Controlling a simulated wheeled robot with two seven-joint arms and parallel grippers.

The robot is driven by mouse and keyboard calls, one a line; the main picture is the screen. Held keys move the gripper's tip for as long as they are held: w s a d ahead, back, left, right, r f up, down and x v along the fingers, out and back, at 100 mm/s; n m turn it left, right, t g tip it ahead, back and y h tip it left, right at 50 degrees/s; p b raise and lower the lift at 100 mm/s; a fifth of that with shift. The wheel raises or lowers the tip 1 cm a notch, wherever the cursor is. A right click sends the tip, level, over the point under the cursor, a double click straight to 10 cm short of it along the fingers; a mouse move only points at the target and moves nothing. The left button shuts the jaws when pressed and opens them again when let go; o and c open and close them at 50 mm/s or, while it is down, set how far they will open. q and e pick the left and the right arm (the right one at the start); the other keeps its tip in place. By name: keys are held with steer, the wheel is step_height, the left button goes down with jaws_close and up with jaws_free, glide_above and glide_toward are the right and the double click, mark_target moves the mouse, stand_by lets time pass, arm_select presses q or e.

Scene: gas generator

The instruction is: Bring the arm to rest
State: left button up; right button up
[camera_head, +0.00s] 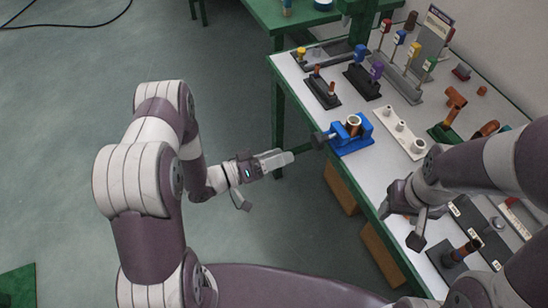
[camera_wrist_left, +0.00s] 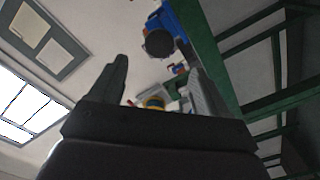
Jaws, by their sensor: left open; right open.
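My left gripper (camera_head: 284,158) is at the middle of the head view, over the floor just left of the workbench, pointing right. In the left wrist view its two fingers (camera_wrist_left: 158,78) stand apart with nothing held between them. The blue vise (camera_head: 350,135) on the bench edge is to its right, with a dark handle knob toward the gripper; the vise also shows in the left wrist view (camera_wrist_left: 180,24), above the fingers. A copper-coloured ring part sits in the vise. My right gripper (camera_head: 401,226) is open and empty over the bench's front edge, pointing down and left.
The white-topped workbench (camera_head: 375,105) with green edges fills the right side. It bears colour-handled tools in stands (camera_head: 395,50), a white holed block (camera_head: 400,132) and copper pipe fittings (camera_head: 455,100). Brown boxes (camera_head: 383,255) are under it.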

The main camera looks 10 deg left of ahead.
arm_select(q)
steer(key=shift+s+a, duration=0.35)
steer(key=shift+a, duration=0.1)
